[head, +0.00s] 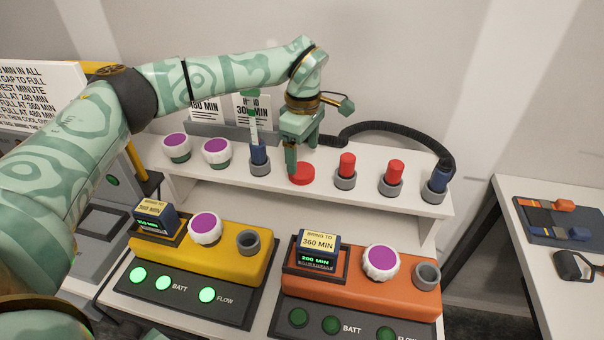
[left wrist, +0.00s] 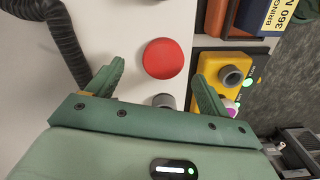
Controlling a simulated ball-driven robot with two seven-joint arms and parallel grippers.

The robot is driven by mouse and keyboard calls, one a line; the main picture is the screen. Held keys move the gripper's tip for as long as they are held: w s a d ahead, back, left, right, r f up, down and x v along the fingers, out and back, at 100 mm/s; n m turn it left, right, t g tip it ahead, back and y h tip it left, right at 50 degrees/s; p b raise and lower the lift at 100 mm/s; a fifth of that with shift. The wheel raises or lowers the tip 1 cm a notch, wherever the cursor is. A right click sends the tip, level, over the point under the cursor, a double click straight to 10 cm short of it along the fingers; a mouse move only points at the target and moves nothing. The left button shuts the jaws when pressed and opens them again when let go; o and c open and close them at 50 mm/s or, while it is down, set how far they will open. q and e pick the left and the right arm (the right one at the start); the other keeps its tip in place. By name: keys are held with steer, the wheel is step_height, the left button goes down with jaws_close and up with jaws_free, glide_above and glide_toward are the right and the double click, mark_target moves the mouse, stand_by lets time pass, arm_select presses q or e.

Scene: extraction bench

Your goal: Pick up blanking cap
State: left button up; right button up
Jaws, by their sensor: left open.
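A red round cap (head: 301,174), which looks like the blanking cap, sits on the white shelf between grey holders. My left gripper (head: 303,157) is right above and behind it, pointing down. In the left wrist view the red cap (left wrist: 163,58) shows as a disc between and beyond the spread fingers of my left gripper (left wrist: 159,74). The fingers are open and do not visibly hold anything. Red plugs (head: 347,163) (head: 394,172) stand upright in grey holders to the right. My right gripper is not in view.
A blue plug (head: 259,154) in a holder stands close left of the gripper. A black hose (head: 395,130) arches behind to another blue plug (head: 437,182). Yellow (head: 181,262) and orange (head: 345,289) units with purple-topped knobs stand in front, below the shelf.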

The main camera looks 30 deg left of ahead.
mark_target(302, 169)
arm_select(q)
steer(key=f, duration=0.4)
steer(key=shift+s+f+b, duration=0.2)
steer(key=shift+s+b, duration=0.05)
steer(key=shift+b, duration=0.05)
steer(key=c, duration=1.1)
steer(key=shift+r, duration=0.15)
